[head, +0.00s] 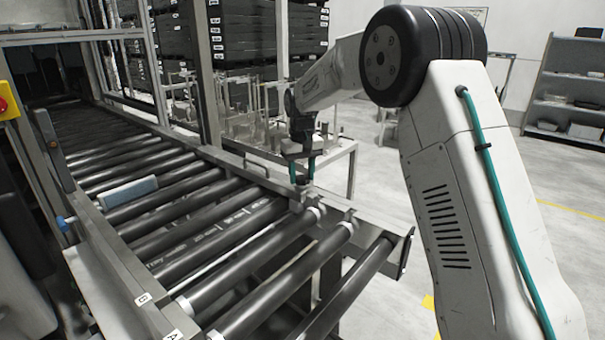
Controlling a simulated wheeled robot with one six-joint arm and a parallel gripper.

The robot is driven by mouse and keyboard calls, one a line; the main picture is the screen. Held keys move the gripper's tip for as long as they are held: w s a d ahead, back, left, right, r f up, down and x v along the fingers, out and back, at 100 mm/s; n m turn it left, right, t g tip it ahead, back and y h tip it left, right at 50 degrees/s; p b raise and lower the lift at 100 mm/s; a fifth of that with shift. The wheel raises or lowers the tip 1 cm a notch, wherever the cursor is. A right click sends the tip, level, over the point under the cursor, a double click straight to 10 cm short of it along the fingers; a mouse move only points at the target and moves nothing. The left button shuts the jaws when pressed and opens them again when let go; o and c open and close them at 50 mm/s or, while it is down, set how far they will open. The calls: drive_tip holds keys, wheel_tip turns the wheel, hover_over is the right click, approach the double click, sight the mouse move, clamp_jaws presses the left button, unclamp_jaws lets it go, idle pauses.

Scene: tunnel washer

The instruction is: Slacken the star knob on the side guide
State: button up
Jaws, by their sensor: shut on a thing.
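My gripper (303,178) points down at the right-hand side rail (235,162) of the roller conveyor, near its front end. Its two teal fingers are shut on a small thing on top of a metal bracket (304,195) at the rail. This sits where a star knob would be on the side guide, but the fingers mostly hide it and its shape is too small to make out. A small blue knob (62,223) shows on the left side of the conveyor, far from my gripper.
A grey-blue block (128,191) lies on the rollers at the left. A wire-framed rack (262,125) and stacked black crates (245,35) stand behind the rail. A red button (4,103) is at the far left. Open floor lies to the right, before grey shelves (570,90).

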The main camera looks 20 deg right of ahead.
sight(302, 177)
drive_tip(key=n, duration=0.5)
drive_tip(key=shift+w+r, duration=0.1)
drive_tip(key=shift+r, duration=0.05)
idle(0.4)
drive_tip(key=o, duration=0.9)
drive_tip(key=shift+o, duration=0.3)
wheel_tip(302, 177, up, 8)
drive_tip(key=shift+f, duration=0.15)
